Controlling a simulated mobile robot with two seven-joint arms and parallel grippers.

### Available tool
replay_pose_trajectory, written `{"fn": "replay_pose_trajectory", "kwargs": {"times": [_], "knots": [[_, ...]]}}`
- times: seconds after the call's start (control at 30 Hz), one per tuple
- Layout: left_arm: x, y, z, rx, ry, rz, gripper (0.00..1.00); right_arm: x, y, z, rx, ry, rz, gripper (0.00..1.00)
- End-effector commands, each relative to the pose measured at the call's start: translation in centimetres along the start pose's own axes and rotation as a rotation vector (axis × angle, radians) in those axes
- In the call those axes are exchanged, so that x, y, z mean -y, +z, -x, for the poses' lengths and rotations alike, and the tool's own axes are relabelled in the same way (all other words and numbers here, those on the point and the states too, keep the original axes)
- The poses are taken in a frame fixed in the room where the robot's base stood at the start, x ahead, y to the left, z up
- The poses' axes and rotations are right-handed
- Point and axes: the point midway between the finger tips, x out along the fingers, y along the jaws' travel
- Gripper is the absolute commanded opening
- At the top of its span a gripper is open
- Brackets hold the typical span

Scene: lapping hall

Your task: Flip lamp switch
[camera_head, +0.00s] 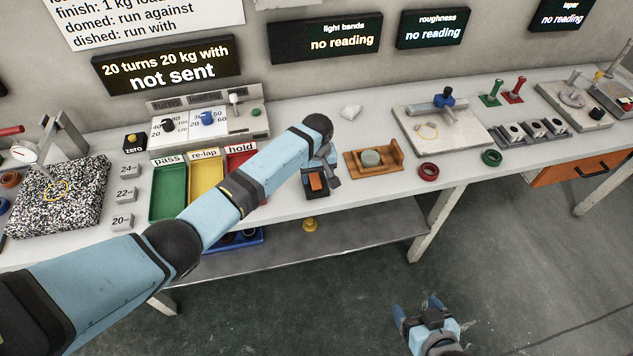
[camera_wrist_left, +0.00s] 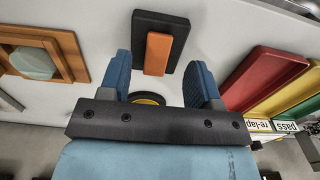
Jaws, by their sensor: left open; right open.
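A black block with an orange rocker, which looks like the lamp switch (camera_head: 317,183), sits at the front edge of the bench. It also shows in the left wrist view (camera_wrist_left: 158,54), with the orange bar along its middle. My left gripper (camera_head: 324,168) is over the bench at this switch and partly covers it in the head view. In the left wrist view my left gripper (camera_wrist_left: 160,76) is open, its blue fingers on either side of the switch's near end. I cannot tell whether it touches. My right gripper (camera_head: 420,308) is open and empty, low over the floor.
Green, yellow and red trays (camera_head: 168,193) lie left of the switch, partly behind my left arm. A wooden holder with a round pale piece (camera_head: 370,158) stands just right of it. A red ring (camera_head: 428,171) lies further right. A lower shelf (camera_head: 360,222) runs underneath.

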Motion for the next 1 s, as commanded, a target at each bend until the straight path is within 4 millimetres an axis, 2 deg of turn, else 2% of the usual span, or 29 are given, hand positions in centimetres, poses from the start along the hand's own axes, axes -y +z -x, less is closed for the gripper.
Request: {"fn": "replay_pose_trajectory", "kwargs": {"times": [0.1, 0.23, 0.63, 0.67, 0.8, 0.87, 1.0], "knots": [[0.0, 0.0, -2.0, 0.001, -0.001, 0.001, 0.57, 0.0, 0.1, -0.1, -0.001, 0.000, 0.000, 0.78], [0.0, 0.0, -3.5, 0.001, 0.000, 0.000, 0.57, 0.0, 0.1, -0.1, -0.001, 0.000, 0.000, 0.78], [0.0, 0.0, -4.2, 0.000, 0.002, -0.001, 0.57, 0.1, 0.1, -0.2, 0.000, -0.003, 0.000, 0.78], [0.0, 0.0, -4.2, 0.000, 0.002, -0.001, 0.53, 0.1, 0.1, -0.2, 0.000, -0.003, 0.000, 0.78], [0.0, 0.0, -4.2, 0.000, 0.001, -0.001, 0.21, 0.1, 0.2, -0.2, 0.000, -0.003, 0.000, 0.78], [0.0, 0.0, -4.2, 0.000, 0.001, -0.001, 0.08, 0.1, 0.2, -0.2, 0.001, -0.003, 0.000, 0.78], [0.0, -0.1, -4.2, 0.010, 0.001, 0.000, 0.08, 0.1, 0.2, -0.2, 0.001, -0.003, 0.000, 0.78]]}}
